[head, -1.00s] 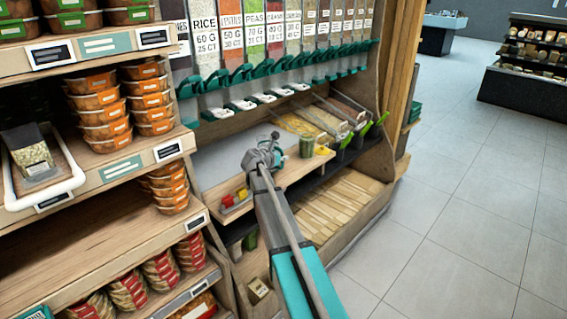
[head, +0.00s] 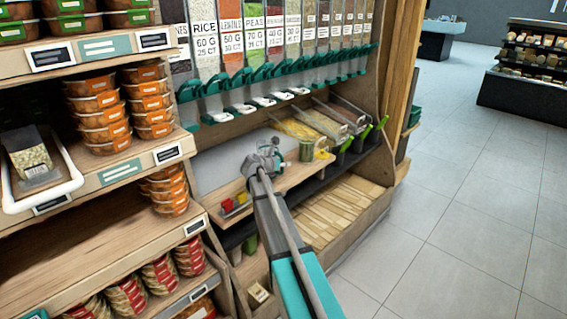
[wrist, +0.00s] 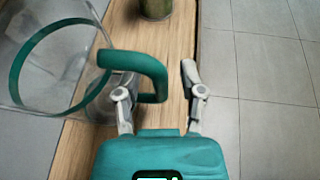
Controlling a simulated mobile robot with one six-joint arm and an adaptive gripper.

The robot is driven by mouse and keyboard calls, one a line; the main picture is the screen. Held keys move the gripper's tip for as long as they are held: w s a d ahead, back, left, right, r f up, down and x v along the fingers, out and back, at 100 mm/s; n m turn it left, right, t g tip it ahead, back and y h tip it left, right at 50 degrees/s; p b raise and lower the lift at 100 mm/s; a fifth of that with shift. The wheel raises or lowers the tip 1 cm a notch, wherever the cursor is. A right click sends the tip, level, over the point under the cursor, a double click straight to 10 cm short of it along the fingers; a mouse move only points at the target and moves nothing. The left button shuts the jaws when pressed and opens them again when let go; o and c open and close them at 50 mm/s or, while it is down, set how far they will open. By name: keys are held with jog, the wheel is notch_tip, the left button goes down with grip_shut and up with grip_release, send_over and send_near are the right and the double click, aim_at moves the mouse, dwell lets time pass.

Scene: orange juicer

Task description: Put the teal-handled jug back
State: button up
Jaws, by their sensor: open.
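The clear jug with a teal rim (wrist: 62,65) shows at the left of the wrist view, close to the wooden counter. Its teal handle (wrist: 140,62) reaches to the right, between the two fingers of my gripper (wrist: 160,92). The fingers are apart; the left one is beside the handle and a gap lies between the handle and the right one. Whether either finger touches the handle I cannot tell. In the head view my gripper (head: 266,160) is over the wooden counter below the dispensers.
A dark green container (head: 306,149) stands on the counter (head: 293,177); it also shows at the top of the wrist view (wrist: 156,8). Red and yellow items (head: 234,204) sit to the left. Dispensers (head: 255,70) hang above. Open floor (head: 460,230) lies to the right.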

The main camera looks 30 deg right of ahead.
jog(key=shift+r, duration=0.1)
jog(key=shift+a+r, duration=0.1)
jog(key=shift+r, duration=0.05)
jog(key=p+v, duration=0.4)
jog(key=v, duration=0.7)
jog(key=shift+s+a+p, duration=0.25)
jog(key=shift+a+p, duration=0.05)
jog(key=shift+p, duration=0.1)
jog(key=shift+s, duration=0.1)
jog(key=s+a+f+m+g+y, duration=0.2)
jog(key=s+a+f+m+y, duration=0.2)
jog(key=s+a+m, duration=0.2)
jog(key=s+a+f+m+g+y, duration=0.2)
jog(key=s+a+f+m+y, duration=0.1)
jog(key=s+m, duration=0.7)
jog(key=s+a+f+m+g+y, duration=0.2)
jog(key=s+a+f+m+y, duration=0.2)
jog(key=s, duration=0.9)
jog(key=a+m, duration=0.3)
jog(key=a, duration=0.1)
jog(key=shift+a+f+m+g+y, duration=0.3)
jog(key=shift+m+y, duration=0.1)
